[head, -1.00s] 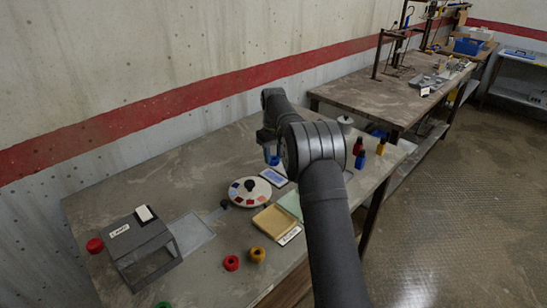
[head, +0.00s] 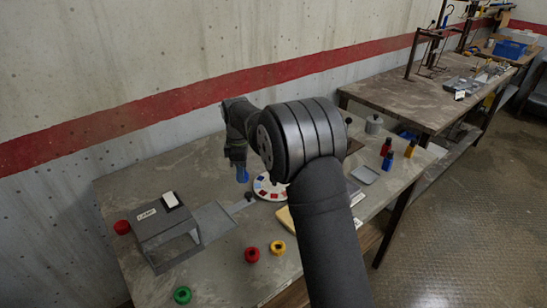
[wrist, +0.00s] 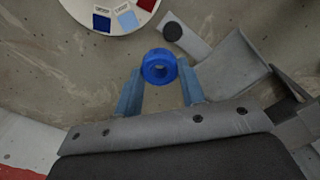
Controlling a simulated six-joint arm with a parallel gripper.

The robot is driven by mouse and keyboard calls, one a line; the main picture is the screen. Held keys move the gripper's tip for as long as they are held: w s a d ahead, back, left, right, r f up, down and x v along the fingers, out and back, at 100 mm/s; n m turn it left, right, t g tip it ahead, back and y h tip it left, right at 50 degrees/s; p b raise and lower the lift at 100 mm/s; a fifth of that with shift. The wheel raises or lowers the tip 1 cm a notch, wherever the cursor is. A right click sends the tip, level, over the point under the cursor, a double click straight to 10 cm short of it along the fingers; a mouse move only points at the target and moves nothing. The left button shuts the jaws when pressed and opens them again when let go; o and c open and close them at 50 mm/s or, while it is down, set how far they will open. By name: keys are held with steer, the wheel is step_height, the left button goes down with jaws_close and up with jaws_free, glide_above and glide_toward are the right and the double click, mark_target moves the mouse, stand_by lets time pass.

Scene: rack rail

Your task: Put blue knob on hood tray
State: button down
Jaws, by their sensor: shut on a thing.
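My gripper (head: 240,168) is shut on the blue knob (head: 243,175), a ring with a dark centre hole. In the wrist view the blue knob (wrist: 160,67) sits between the two blue-grey fingertips, held above the table. The hood (head: 165,232) is a grey box with an open front at the left. Its flat grey tray (head: 213,220) sticks out to the right, with a short handle bearing a dark round grip. In the wrist view the tray (wrist: 232,65) lies to the right of the knob, and the handle grip (wrist: 172,31) just above it. The tray's visible surface is empty.
A round white disc with coloured patches (head: 263,190) lies right of the gripper. Red (head: 252,255), yellow (head: 277,247) and green (head: 182,295) knobs stand in front; another red one (head: 122,227) is left of the hood. My arm hides part of the table.

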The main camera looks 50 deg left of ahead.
steer(key=s+d+n, duration=0.3)
steer(key=s+n, duration=0.5)
steer(key=s, duration=0.5)
steer(key=shift+w+f, duration=0.15)
steer(key=shift+f, duration=3.2)
steer(key=shift+f, duration=0.25)
steer(key=c, duration=0.8)
jaws_free()
steer(key=shift+c, duration=0.2)
step_height(320, 180, up, 8)
